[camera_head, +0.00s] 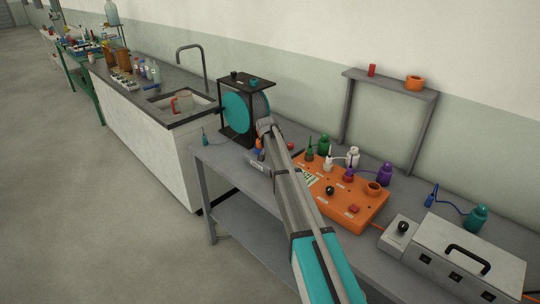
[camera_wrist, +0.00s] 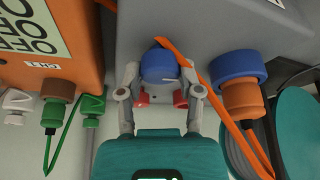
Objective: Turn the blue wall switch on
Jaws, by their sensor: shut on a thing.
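In the wrist view, my gripper (camera_wrist: 161,98) has its two fingers on either side of a rounded blue knob-like piece (camera_wrist: 158,66) with a pale line on it. The red fingertip pads are at its lower edge, and the gripper is shut on it. In the head view, my arm reaches to the black frame with teal discs (camera_head: 237,112), and the gripper is hidden. No blue switch shows on the wall there.
In the wrist view, an orange box (camera_wrist: 60,62) with OFF labels is left, and a larger blue-and-orange plug (camera_wrist: 240,82) is right. In the head view, an orange panel (camera_head: 345,207), bottles and a grey box (camera_head: 465,250) crowd the bench. A sink (camera_head: 183,103) stands behind.

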